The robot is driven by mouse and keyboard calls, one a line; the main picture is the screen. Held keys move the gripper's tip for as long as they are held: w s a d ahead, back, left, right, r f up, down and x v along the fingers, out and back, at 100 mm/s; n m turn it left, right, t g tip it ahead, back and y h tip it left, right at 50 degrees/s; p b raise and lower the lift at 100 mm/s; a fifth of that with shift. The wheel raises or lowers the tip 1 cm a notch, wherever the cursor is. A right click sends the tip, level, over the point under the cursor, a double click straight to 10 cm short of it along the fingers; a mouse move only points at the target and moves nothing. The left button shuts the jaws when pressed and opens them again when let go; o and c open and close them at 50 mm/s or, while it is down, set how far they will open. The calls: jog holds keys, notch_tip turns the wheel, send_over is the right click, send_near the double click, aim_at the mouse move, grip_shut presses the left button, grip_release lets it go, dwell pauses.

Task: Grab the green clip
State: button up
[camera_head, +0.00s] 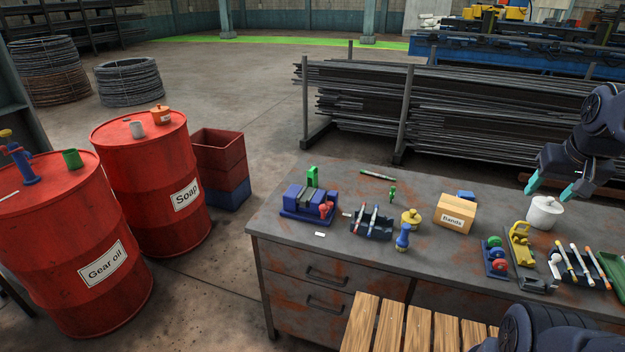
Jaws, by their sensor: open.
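A small green piece (392,194), clip-like in shape, stands on the grey metal table (345,260) behind the yellow-topped knob. A larger green upright piece (313,177) stands at the blue vise (296,204) on the left of the table. I cannot tell for sure which of the two is the clip. My gripper (551,188) is at the right, open and empty, with its teal fingertips apart above and behind the white lidded pot (544,212). It is well to the right of both green pieces.
A cardboard box labelled Bands (455,213) stands between the small green piece and my gripper. A dark pen holder (371,224), a yellow knob (411,217) and a blue stamp (403,237) stand in front. A yellow stapler-like tool (520,245) and several markers crowd the right.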

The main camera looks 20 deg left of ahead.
jog(key=shift+w, duration=0.1)
jog(key=w+a+r, duration=0.3)
jog(key=w+a, duration=0.1)
jog(key=w, duration=0.5)
jog(key=w+a+r, duration=0.2)
jog(key=w+a, duration=0.3)
jog(key=w, duration=0.4)
jog(key=w+a, duration=0.8)
jog(key=w, duration=0.1)
jog(key=m, duration=0.1)
send_over(312, 169)
jog(key=s, duration=0.3)
notch_tip(312, 169, down, 29)
jog(key=x, duration=1)
jog(key=shift+w+r, duration=0.1)
jog(key=c, duration=1)
